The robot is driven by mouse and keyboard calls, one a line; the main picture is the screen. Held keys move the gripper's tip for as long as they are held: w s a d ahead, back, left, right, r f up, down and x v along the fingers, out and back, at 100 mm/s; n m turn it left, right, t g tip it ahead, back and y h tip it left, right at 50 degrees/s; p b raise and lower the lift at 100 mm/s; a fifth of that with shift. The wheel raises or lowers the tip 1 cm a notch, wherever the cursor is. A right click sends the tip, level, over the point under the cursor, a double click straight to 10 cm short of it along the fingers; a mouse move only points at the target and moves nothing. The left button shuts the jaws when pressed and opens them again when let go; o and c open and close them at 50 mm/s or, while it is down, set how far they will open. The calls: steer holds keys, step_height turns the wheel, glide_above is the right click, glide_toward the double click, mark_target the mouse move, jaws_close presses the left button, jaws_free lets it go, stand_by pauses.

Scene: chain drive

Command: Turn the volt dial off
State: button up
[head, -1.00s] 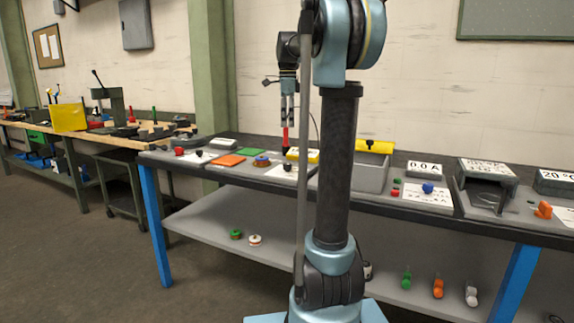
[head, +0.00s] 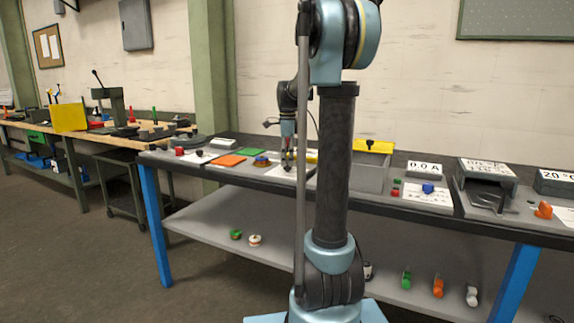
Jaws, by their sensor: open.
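My gripper (head: 287,165) is low over the bench, left of my arm's column, with its fingers pointing down. It is open, with its fingertips at the small dark knob on a white sheet (head: 283,173). The fingers cover most of that knob, and I cannot tell whether they touch it. No volt label is readable, so I cannot confirm that this is the volt dial or see its setting.
A brown round part with a blue top (head: 261,161) sits close left of the gripper. Orange (head: 229,160) and green (head: 251,153) plates lie farther left. Right of my column are a grey bin (head: 369,176), a "0.0 A" display (head: 424,169) and a blue knob (head: 428,189).

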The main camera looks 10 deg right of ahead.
steer(key=shift+f, duration=1)
steer(key=c, duration=1.1)
steer(key=shift+o, duration=0.2)
